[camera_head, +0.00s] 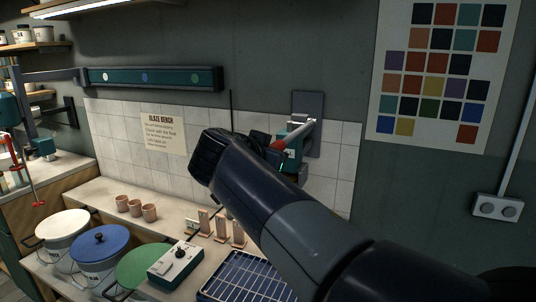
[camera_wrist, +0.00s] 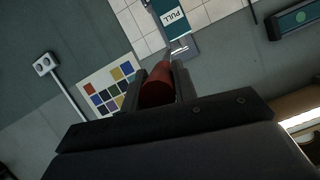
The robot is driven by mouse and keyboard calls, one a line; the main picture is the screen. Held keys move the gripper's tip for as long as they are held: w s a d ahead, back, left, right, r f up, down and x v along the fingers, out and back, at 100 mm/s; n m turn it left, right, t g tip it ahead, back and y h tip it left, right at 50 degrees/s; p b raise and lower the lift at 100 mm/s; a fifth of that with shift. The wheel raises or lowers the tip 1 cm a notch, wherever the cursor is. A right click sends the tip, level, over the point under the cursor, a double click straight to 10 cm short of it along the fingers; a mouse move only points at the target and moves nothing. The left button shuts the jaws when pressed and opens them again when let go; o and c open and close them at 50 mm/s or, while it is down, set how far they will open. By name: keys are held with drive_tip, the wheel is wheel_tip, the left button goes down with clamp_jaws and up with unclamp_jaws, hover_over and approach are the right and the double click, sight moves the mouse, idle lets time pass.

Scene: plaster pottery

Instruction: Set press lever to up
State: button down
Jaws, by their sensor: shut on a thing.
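The press lever is a silver rod (camera_head: 299,131) with a red grip (camera_head: 279,144), on a grey wall plate (camera_head: 308,106). The rod comes out from the plate and slopes slightly down to the red grip in the head view. My gripper (camera_head: 266,147) is at the red grip, partly hidden behind my arm. In the wrist view the red grip (camera_wrist: 158,86) sits between the two fingers of my gripper (camera_wrist: 160,74), which are shut on it. A teal box (camera_head: 291,150) is below the rod; its PULL label (camera_wrist: 172,17) shows in the wrist view.
On the bench below are small clay cups (camera_head: 135,208), a beige control box (camera_head: 175,262) and a blue rack (camera_head: 246,277). Lidded buckets, one blue (camera_head: 100,246), stand at the left front. A color chart (camera_head: 441,68) hangs on the wall at right.

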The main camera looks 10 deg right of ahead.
drive_tip(key=shift+r, duration=0.5)
drive_tip(key=c, duration=1.6)
unclamp_jaws()
drive_tip(key=o, duration=0.5)
drive_tip(key=shift+f, duration=0.15)
drive_tip(key=shift+s+a, duration=0.2)
drive_tip(key=b+v, duration=0.2)
drive_tip(key=v, duration=0.8)
drive_tip(key=shift+s+r+b, duration=0.1)
drive_tip(key=shift+r+b, duration=0.1)
drive_tip(key=shift+b, duration=0.1)
drive_tip(key=shift+d, duration=0.1)
